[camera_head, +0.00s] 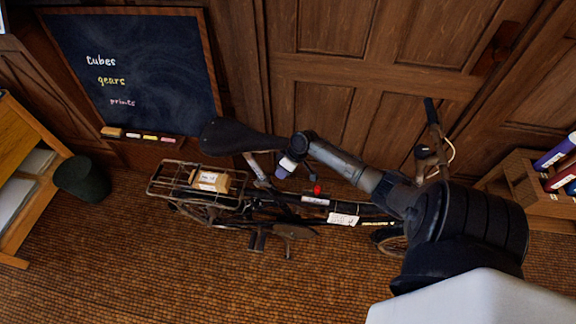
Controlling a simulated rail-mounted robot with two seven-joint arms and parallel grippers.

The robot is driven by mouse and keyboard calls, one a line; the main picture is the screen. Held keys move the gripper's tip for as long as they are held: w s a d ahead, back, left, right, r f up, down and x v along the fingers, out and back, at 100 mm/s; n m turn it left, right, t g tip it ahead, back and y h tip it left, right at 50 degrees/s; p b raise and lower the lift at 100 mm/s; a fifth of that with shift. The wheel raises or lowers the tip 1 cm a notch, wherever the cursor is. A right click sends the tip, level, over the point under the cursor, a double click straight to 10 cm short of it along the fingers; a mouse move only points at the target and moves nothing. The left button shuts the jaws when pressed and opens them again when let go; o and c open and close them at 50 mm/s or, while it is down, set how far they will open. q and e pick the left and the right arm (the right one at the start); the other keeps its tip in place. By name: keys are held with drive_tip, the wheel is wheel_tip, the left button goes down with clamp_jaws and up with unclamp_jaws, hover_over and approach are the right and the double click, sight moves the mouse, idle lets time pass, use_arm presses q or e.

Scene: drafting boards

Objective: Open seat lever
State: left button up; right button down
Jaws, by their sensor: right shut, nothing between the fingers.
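A bicycle (285,215) stands side-on on the floor, with its dark saddle (238,138) to the left of my right arm. The pale seat post (256,170) runs down from the saddle to the frame. I cannot make out the seat lever; it is too small or hidden near my gripper. My right arm comes in from the right across the bicycle. My right gripper (281,171) is shut and empty, just right of the seat post and below the saddle. I cannot tell whether it touches anything. My left gripper is not in view.
A rear rack (166,188) carries a small box (208,181). A chalkboard (130,70) and wooden doors stand behind. A dark bin (83,179) and wooden furniture are at left, a shelf (535,190) at right. The floor in front of the bicycle is clear.

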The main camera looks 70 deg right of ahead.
drive_tip(key=shift+w+a, duration=0.1)
drive_tip(key=shift+a, duration=1.65)
